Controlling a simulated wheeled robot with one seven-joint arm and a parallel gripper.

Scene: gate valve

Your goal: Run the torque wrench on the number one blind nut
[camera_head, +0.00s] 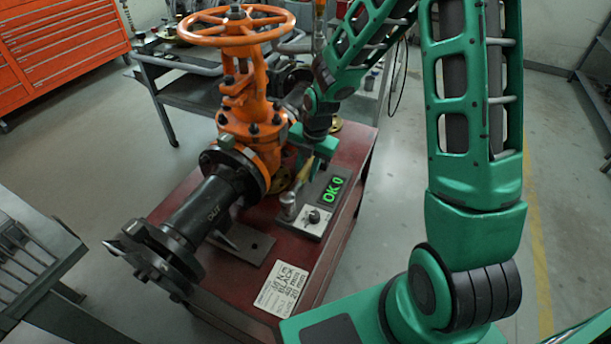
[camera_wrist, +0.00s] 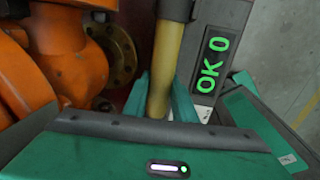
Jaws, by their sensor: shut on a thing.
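In the wrist view my gripper (camera_wrist: 160,98) has its two green fingers closed on a tan, rod-like handle (camera_wrist: 166,62). A dark collar (camera_wrist: 178,8) caps its far end. The handle may belong to the torque wrench; its working head is not clearly visible. In the head view my gripper (camera_head: 318,145) is low beside the orange gate valve (camera_head: 243,110), and the tan handle (camera_head: 303,176) slants down from it. A black pipe ends in a dark blind flange (camera_head: 150,258) at front left. I cannot tell which nut is number one.
A panel (camera_head: 328,197) reading "OK 0" lies on the red bench (camera_head: 205,310), with a silver socket-like piece (camera_head: 289,206) near it. A printed card (camera_head: 280,287) lies at the front. A grey table (camera_head: 30,245) stands left, and an orange cabinet (camera_head: 60,50) behind.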

